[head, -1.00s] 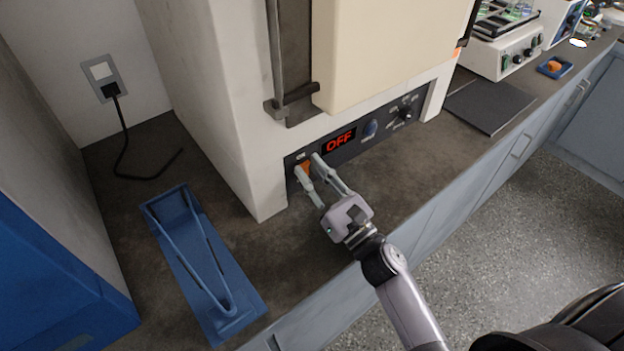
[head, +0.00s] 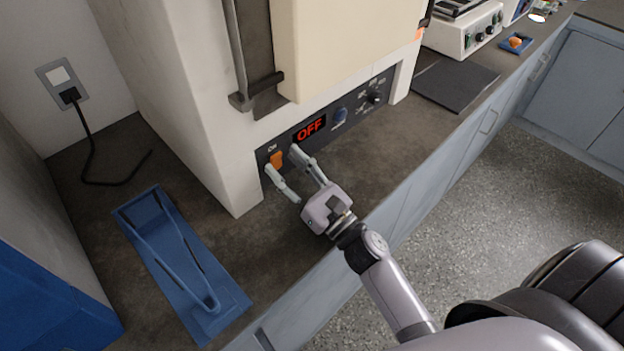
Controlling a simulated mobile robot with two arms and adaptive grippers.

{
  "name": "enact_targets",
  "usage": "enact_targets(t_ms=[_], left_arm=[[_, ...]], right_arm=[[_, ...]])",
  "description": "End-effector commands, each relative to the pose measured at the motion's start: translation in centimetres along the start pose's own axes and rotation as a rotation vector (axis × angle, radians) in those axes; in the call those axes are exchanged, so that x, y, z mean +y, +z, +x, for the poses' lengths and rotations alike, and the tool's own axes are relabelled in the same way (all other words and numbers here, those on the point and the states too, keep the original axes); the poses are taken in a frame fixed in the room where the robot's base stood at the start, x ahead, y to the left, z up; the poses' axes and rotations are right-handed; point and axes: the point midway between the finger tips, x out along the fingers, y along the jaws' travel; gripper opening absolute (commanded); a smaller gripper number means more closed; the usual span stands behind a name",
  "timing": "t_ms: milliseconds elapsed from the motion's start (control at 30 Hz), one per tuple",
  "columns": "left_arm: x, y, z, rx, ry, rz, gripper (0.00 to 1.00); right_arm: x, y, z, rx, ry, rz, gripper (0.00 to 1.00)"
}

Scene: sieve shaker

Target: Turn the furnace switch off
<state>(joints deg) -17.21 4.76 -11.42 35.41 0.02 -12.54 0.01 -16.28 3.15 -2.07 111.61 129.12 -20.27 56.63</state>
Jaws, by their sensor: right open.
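The furnace (head: 180,95) is a large white box on the dark counter. Its black control panel (head: 356,120) runs along the lower front. The orange furnace switch (head: 277,159) sits at the panel's left end, below a small "ON" label. The red display (head: 310,129) beside it reads "OFF". My right gripper (head: 282,160) is open in front of the panel, its two fingers spread around the switch, one to the lower left and one to the right. Whether a finger touches the panel I cannot tell. My left gripper is not in view.
A blue tray with tongs (head: 231,304) lies on the counter at the left. A black cable runs from a wall socket (head: 62,84). A dark flat pad (head: 455,82) and a white device (head: 462,32) are at the right. The counter before the furnace is narrow.

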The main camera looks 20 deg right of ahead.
Motion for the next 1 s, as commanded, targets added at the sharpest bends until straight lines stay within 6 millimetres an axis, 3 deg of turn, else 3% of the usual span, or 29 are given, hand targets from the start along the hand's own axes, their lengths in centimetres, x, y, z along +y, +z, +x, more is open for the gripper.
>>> enact_targets(t_ms=[133,400,600,1000], left_arm=[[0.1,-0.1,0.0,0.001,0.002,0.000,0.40],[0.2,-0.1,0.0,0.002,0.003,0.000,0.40],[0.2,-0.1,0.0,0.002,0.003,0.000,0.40],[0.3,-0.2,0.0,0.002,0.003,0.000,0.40]], right_arm=[[0.0,0.0,-2.8,0.005,-0.003,0.002,0.42],[0.0,1.9,-9.1,0.006,-0.003,0.002,0.42],[0.0,3.0,-12.3,0.004,-0.003,0.001,0.42],[0.0,3.5,-13.6,0.000,0.000,0.000,0.42]])
